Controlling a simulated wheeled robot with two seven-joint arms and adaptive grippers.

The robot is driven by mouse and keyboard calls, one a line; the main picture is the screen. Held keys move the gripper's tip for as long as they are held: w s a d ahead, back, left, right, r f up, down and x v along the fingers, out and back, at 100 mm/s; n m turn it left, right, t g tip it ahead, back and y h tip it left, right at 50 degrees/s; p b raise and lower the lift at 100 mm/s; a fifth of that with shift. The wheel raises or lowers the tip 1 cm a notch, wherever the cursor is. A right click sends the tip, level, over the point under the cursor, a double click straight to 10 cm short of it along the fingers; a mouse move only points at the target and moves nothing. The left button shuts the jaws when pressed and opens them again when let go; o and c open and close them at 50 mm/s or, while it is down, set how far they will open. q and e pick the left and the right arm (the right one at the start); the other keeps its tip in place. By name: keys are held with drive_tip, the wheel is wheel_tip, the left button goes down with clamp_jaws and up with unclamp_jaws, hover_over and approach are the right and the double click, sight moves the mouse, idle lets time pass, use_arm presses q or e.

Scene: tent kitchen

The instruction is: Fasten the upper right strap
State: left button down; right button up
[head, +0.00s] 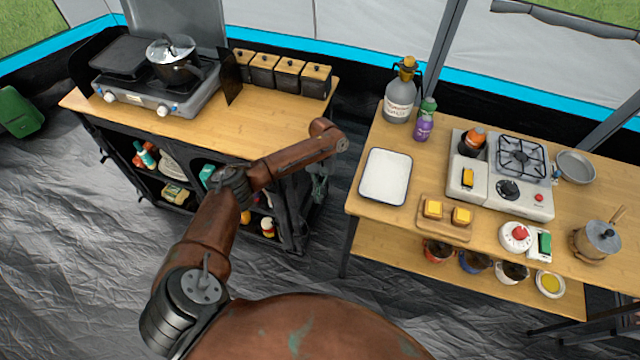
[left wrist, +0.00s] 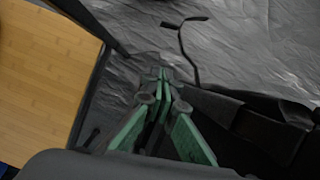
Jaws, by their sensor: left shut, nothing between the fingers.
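My left arm reaches across the right end of the black fabric cabinet (head: 292,205). My left gripper (head: 318,186) points down beside that end, small and partly hidden in the head view. In the left wrist view its green fingers (left wrist: 163,76) are together and empty. A thin dark strap-like line (left wrist: 186,52) with a short bar at its top shows beyond the fingertips, apart from them. Dark fabric with band-like edges (left wrist: 255,122) lies right of the fingers. I cannot tell which of these is the upper right strap. My right gripper is not in view.
The cabinet's wooden top (head: 230,120) carries a camping stove (head: 160,88), a pot (head: 172,68) and several canisters (head: 288,73). A second table (head: 385,225) with a tray (head: 386,176) and cooking things stands to the right. A floor gap separates them.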

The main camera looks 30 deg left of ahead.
use_arm(q)
drive_tip(key=s+d+f, duration=0.2)
drive_tip(key=s+f, duration=0.4)
drive_tip(key=f, duration=0.2)
drive_tip(key=shift+s+d+b, duration=0.3)
drive_tip(key=shift+d+b, duration=0.1)
drive_tip(key=shift+b, duration=0.05)
